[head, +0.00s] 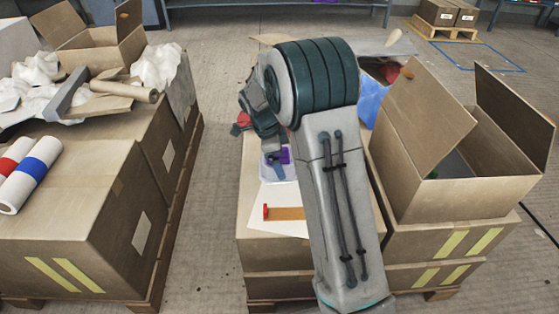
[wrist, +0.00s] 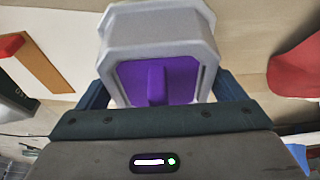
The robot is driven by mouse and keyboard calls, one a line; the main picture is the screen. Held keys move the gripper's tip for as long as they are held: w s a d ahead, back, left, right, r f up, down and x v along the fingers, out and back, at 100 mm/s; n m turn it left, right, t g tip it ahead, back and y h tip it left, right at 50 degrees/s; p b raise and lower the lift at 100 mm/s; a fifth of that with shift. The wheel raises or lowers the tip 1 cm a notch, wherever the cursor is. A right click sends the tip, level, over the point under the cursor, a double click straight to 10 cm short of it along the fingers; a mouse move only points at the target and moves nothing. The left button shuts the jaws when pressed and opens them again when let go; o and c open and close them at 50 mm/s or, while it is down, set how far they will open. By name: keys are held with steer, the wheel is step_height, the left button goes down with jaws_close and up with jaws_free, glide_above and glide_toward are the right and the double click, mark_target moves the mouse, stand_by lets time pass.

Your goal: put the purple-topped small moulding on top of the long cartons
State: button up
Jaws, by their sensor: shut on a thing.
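My gripper (wrist: 160,95) is shut on the small moulding, a pale grey piece (wrist: 157,30) with a purple top (wrist: 158,80); one finger lies on each side of it. In the head view the purple top (head: 284,156) shows just left of my arm, over the right-hand stack of cartons (head: 260,253). I cannot tell whether its underside touches the surface below. My arm hides most of my gripper and part of that stack's top. Another stack of large cartons (head: 60,235), with yellow stripes, stands on the left.
A white sheet and a brown bar with a red end (head: 266,212) lie on the right stack. An open carton (head: 465,175) stands at its right. Rolls (head: 32,172), white crumpled material and another open carton crowd the left stack. An aisle of floor separates the stacks.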

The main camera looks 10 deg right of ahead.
steer(key=shift+r, duration=0.1)
steer(key=shift+f, duration=0.2)
steer(key=o, duration=0.9)
steer(key=shift+r, duration=0.1)
steer(key=shift+c, duration=0.2)
steer(key=p+v, duration=0.3)
steer(key=v, duration=0.8)
steer(key=shift+r+p, duration=0.35)
steer(key=shift+p, duration=0.05)
steer(key=shift+r, duration=0.25)
steer(key=shift+s+r, duration=0.2)
steer(key=shift+s, duration=0.1)
steer(key=s+d+n+t+y, duration=0.1)
steer(key=s+d+n+y, duration=0.1)
steer(key=s+n, duration=1.8)
steer(key=s+r+y, duration=0.1)
steer(key=s, duration=0.6)
steer(key=shift+d+t, duration=0.2)
steer(key=shift+t, duration=0.2)
